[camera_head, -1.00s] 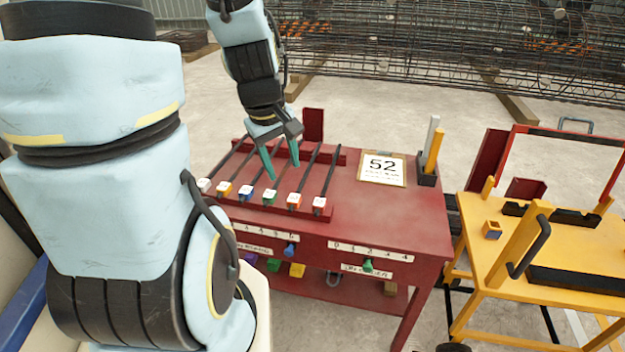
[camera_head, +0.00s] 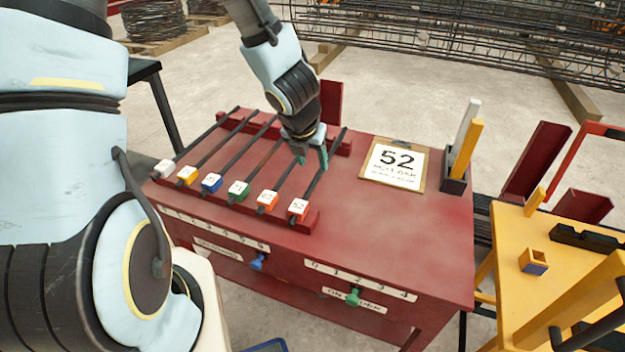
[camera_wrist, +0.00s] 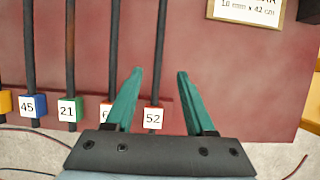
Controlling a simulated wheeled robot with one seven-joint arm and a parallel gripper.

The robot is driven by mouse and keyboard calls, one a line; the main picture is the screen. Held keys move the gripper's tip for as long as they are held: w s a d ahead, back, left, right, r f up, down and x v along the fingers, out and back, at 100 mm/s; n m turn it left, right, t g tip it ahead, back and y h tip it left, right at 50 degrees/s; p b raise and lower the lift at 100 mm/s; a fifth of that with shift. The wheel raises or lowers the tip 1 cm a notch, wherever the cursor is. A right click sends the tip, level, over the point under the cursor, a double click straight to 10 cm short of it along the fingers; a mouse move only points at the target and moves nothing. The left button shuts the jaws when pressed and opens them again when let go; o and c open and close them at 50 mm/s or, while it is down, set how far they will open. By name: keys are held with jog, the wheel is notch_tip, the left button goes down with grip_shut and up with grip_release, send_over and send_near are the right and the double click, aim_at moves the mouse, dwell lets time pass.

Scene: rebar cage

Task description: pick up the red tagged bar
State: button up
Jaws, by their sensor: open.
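The red tagged bar (camera_head: 312,186) is the rightmost dark bar in the row on the red table, and its end block (camera_head: 299,209) reads 52. It lies on the rack with its tag end toward the front. In the wrist view the bar (camera_wrist: 160,48) runs lengthwise between my two fingertips, and its 52 tag (camera_wrist: 153,118) shows between the fingers. My gripper (camera_head: 312,161) has green fingers, open and empty, pointing down at the bar's middle. The wrist view also shows my gripper (camera_wrist: 159,72). I cannot tell whether the fingertips are above the bar or beside it.
A sign (camera_head: 395,165) reading 52 lies to the right. A holder (camera_head: 454,183) stands at the table's right edge, beside a yellow cart (camera_head: 508,260).

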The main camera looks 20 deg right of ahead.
aim_at(315, 178)
jog(key=shift+x, duration=1.25)
jog(key=shift+a+p+x, duration=0.1)
jog(key=shift+p+x, duration=0.15)
jog(key=shift+x, duration=1.05)
jog(key=shift+a+p+x, duration=0.15)
jog(key=shift+p+x, duration=0.1)
jog(key=shift+x, duration=1.05)
grip_shut()
